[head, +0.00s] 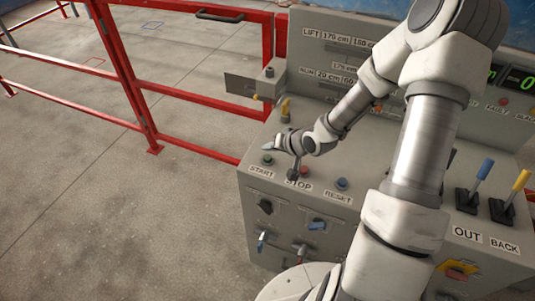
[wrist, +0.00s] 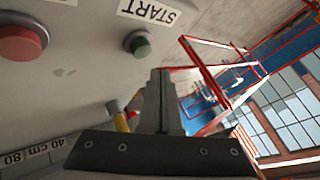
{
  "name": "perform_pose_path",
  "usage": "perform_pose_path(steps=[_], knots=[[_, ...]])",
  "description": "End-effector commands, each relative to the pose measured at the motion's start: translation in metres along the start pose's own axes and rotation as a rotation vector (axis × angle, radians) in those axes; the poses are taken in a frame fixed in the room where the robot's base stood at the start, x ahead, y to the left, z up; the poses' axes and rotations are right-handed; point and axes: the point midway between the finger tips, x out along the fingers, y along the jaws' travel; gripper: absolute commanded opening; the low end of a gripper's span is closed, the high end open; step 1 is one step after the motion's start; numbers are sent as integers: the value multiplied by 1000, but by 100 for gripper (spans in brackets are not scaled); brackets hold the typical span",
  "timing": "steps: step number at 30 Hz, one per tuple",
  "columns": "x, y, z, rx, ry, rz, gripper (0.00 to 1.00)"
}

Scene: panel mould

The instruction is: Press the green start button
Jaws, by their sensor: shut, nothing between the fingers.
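The green start button (head: 268,159) sits on the grey sloped panel (head: 257,190) above the START label (head: 261,171). It shows in the wrist view (wrist: 138,43) as a green cap in a dark ring, just up and left of my fingertips. My gripper (head: 270,147) is shut and empty, and points left over the panel close to the green button. In the wrist view its fingers (wrist: 163,75) stand together; I see no contact with the button, but the exact gap cannot be told.
A red button (wrist: 20,42) sits beside the green one. The blue RESET button (head: 342,183) is to the right. Several switches sit below, and a yellow lever (head: 285,106) stands behind. Blue (head: 485,169) and yellow (head: 521,180) levers are at right. Red railing (head: 190,145) borders the panel.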

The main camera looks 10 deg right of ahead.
Motion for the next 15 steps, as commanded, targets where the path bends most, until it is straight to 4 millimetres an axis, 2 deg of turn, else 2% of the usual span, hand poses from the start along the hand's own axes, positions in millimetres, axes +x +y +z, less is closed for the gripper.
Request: perform_pose_path(steps=[1, 8, 15], knots=[[-8, -6, -6, 0, 0, 0, 0], [-24, -17, -17, 0, 0, 0, 0], [-25, -18, -18, 0, 0, 0, 0]])
